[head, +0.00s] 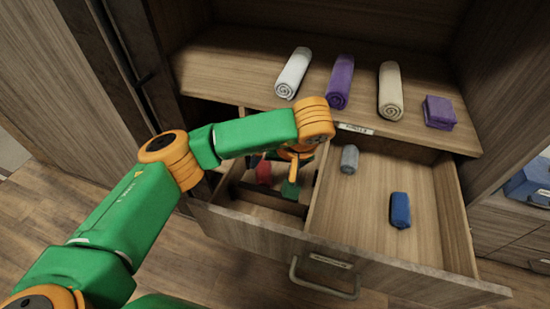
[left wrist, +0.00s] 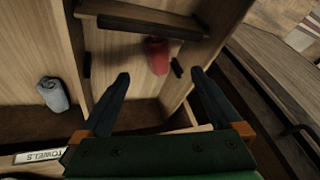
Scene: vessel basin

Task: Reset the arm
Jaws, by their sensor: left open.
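My left arm reaches in from the left over an open drawer (head: 335,255). My left gripper (head: 290,187) hangs over the drawer's left compartment, partly hidden by my own wrist. In the left wrist view its two dark fingers (left wrist: 160,78) are spread apart with nothing between them. A rolled red cloth (head: 263,172) lies in the left compartment; it also shows beyond the fingertips in the left wrist view (left wrist: 157,56). My right gripper is not in view.
A grey roll (head: 349,159) and a blue roll (head: 400,210) lie in the right compartment. On the shelf above lie a white roll (head: 293,73), a purple roll (head: 340,82), a beige roll (head: 390,91) and a folded purple cloth (head: 439,112). The drawer handle (head: 323,285) sticks out in front.

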